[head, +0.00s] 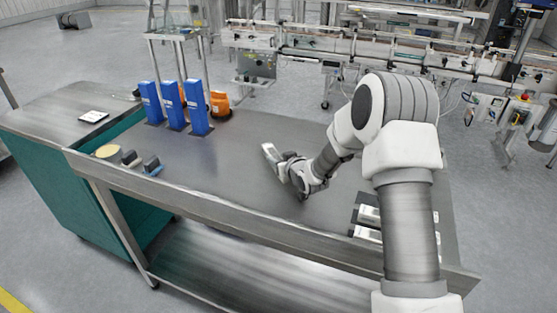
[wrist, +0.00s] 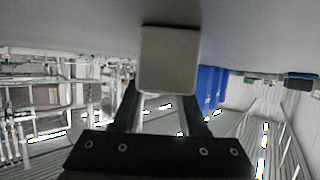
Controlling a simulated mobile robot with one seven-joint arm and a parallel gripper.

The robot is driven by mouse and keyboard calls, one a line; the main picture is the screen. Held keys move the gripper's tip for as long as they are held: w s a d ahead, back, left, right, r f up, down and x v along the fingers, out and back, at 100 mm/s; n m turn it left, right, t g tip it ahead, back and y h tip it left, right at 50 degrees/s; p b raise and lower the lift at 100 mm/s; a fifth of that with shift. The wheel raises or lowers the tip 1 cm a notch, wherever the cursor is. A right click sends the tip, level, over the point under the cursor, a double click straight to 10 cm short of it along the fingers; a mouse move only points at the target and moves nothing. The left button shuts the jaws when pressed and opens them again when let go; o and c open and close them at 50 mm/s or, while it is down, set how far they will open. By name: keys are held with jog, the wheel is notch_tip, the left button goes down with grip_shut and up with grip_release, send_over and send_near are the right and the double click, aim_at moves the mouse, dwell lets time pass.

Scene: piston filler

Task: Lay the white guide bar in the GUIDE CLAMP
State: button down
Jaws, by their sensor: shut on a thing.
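My gripper (head: 287,163) is low over the middle of the steel table, shut on the white guide bar (head: 270,153). The bar sticks out past the fingers toward the back left. In the wrist view the bar's pale, squarish end (wrist: 168,60) shows between the dark fingers of my gripper (wrist: 165,105), close to the grey table surface. I cannot tell whether the bar touches the table. Dark fixtures with white labels (head: 368,214) lie at the table's right end, partly behind my arm. I cannot read the labels or tell which is the GUIDE CLAMP.
Several blue upright holders (head: 173,104) and an orange object (head: 220,104) stand at the table's back left. Small dark blocks (head: 151,164) and a yellow disc (head: 108,151) lie near the left front edge. The table (head: 220,170) is clear around my gripper. A conveyor machine (head: 300,42) stands behind.

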jog(key=shift+r, duration=0.1)
jog(key=shift+c, duration=2.2)
grip_release()
